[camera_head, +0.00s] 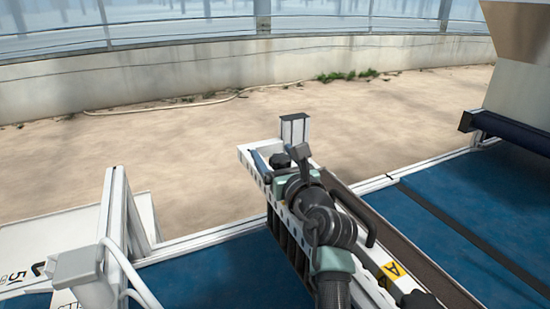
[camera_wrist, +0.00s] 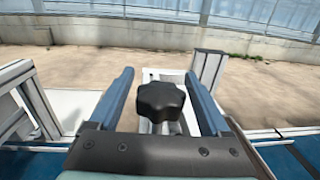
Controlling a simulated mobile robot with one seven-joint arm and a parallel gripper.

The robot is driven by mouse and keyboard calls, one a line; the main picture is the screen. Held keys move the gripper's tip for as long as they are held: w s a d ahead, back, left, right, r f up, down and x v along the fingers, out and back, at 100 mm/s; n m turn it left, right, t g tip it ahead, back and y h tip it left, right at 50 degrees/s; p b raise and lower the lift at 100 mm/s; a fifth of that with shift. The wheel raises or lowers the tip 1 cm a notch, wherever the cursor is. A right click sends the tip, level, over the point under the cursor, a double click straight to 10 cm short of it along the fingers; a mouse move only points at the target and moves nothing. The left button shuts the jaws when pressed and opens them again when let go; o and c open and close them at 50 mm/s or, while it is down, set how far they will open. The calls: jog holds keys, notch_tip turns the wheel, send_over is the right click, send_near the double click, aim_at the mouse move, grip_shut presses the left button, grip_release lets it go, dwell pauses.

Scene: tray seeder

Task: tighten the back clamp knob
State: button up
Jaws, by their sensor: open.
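The back clamp knob (camera_wrist: 160,101) is black and lobed. In the wrist view it stands upright between the two blue fingers of my gripper (camera_wrist: 163,90), with a gap on each side. My gripper is open and does not touch it in that view. In the head view the knob (camera_head: 281,160) is a small dark shape at the far end of the white perforated rail (camera_head: 262,182). My gripper (camera_head: 280,159) is there too, partly hidden by my own wrist and arm. How far the knob sits below the fingertips is hard to tell.
A white post (camera_head: 295,130) stands just behind and right of the knob. A white frame with a grey box (camera_head: 78,266) is at the left. A dark curved handle (camera_head: 352,212) runs along the right of the rail.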

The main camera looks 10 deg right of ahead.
grip_shut()
dwell(0.3)
